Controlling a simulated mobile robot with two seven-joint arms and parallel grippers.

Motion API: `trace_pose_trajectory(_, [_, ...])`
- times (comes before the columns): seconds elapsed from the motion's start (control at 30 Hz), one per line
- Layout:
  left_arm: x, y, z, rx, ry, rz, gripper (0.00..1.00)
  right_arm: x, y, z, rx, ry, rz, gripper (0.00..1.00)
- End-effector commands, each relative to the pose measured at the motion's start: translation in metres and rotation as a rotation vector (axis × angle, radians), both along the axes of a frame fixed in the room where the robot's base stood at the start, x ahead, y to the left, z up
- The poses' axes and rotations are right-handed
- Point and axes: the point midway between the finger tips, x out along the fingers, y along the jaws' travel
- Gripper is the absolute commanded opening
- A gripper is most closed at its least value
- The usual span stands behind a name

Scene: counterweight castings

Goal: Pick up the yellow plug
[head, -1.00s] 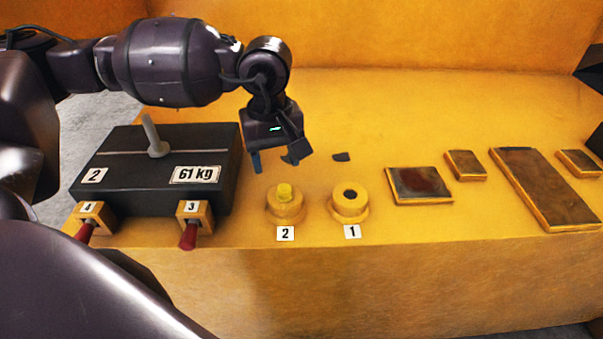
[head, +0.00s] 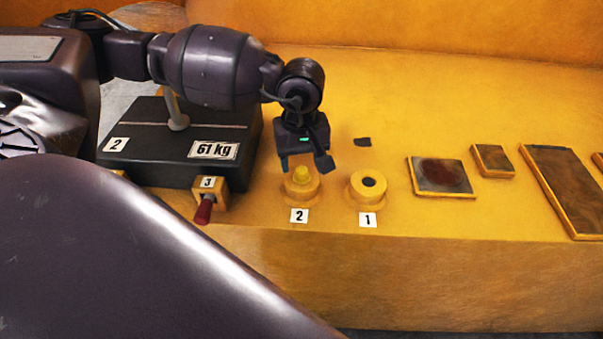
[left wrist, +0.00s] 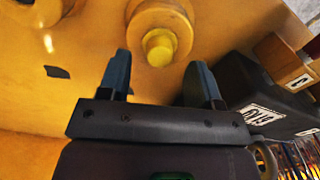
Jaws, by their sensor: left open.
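The yellow plug (head: 301,174) sits in the ring-shaped socket marked 2 (head: 302,193) on the yellow ledge. In the left wrist view the plug (left wrist: 159,47) shows as a short yellow cylinder standing out of its socket (left wrist: 176,18). My left gripper (head: 305,168) is open just behind and above the plug. In the left wrist view the fingertips (left wrist: 158,65) are spread wide, one to either side of the plug's line, with the plug just beyond them and apart from both. My right gripper is not in view.
An empty socket marked 1 (head: 368,189) stands to the right. A black block marked 61 kg (head: 165,167) lies left, with red-handled lever 3 (head: 204,208) before it. A small dark chip (head: 362,141) and several framed plates (head: 440,177) lie farther right.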

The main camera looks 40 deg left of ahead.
Motion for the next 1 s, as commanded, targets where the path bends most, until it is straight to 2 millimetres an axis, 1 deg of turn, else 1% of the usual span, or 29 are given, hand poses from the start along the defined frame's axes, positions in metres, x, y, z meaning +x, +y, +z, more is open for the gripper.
trace_pose_trajectory(0.1, [0.000,0.000,-0.015,0.000,0.001,0.000,0.58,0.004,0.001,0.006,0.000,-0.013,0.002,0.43])
trace_pose_trajectory(0.2, [0.000,0.000,-0.023,-0.001,0.001,-0.001,0.58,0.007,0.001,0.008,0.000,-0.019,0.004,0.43])
trace_pose_trajectory(0.47, [0.000,0.000,-0.025,-0.001,-0.001,-0.001,0.58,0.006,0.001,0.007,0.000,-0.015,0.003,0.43])
trace_pose_trajectory(0.5, [0.000,0.000,-0.025,-0.001,-0.001,-0.001,0.55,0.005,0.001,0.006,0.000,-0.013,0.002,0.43])
trace_pose_trajectory(0.57, [0.000,0.000,-0.025,-0.001,-0.001,-0.001,0.46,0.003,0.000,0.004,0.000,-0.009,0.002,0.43])
trace_pose_trajectory(0.8, [0.000,0.000,-0.025,-0.001,-0.001,-0.001,0.10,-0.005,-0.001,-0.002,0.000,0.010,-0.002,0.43])
trace_pose_trajectory(0.83, [0.000,0.000,-0.025,-0.001,-0.001,-0.001,0.06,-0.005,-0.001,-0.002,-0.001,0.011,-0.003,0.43])
trace_pose_trajectory(1.0, [0.000,0.000,-0.025,-0.001,-0.001,-0.001,0.06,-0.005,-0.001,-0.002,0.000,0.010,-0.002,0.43])
